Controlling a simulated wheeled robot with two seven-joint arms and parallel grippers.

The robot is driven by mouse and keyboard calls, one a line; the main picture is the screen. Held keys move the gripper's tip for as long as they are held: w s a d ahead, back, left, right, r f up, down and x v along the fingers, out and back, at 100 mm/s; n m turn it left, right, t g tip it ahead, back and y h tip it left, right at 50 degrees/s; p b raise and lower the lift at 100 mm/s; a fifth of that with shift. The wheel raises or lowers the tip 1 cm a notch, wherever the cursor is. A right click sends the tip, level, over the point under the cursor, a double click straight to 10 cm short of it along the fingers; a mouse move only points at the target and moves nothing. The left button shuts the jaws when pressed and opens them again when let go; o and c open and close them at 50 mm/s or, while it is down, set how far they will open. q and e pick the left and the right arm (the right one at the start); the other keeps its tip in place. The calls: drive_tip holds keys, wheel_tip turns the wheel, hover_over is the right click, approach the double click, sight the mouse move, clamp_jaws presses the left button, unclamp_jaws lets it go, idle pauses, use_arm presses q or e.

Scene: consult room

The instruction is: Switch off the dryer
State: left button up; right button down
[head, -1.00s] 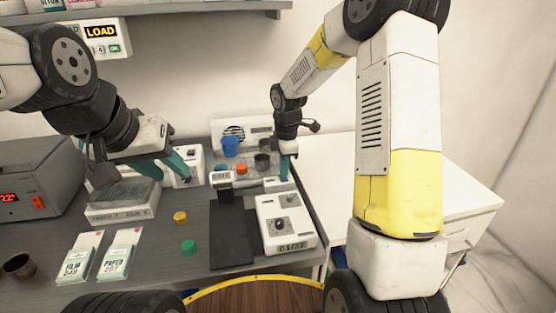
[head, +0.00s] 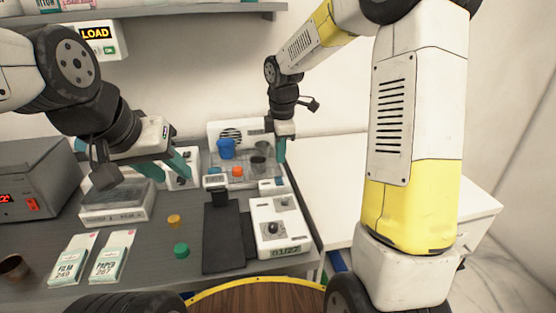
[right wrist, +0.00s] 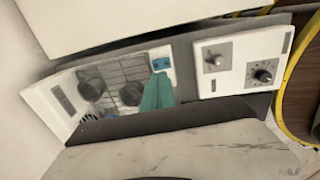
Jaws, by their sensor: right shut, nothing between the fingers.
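The likely dryer is a white unit with a round fan grille (head: 231,135) and a wire rack, at the back of the bench. In the right wrist view its rack (right wrist: 125,75) and a small blue part (right wrist: 161,63) at its edge show. Whether that part is a switch, and its state, I cannot tell. My right gripper (head: 281,158) is shut and empty above the unit's right side; its teal fingers (right wrist: 157,94) appear beside the blue part, contact unclear. My left gripper (head: 162,167) is open and empty over the left of the bench, near a flat-topped box.
A blue cup (head: 226,150), an orange cap (head: 237,171) and a dark cup (head: 258,165) are at the rack. A white device with a dial (head: 281,230) stands in front, right of a black mat (head: 222,240). A grey box (head: 38,180) is far left.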

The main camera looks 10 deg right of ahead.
wheel_tip(320, 180, up, 6)
drive_tip(key=shift+s+r, duration=0.25)
drive_tip(key=shift+s, duration=0.05)
drive_tip(key=shift+s+d, duration=0.1)
drive_tip(key=shift+d, duration=0.05)
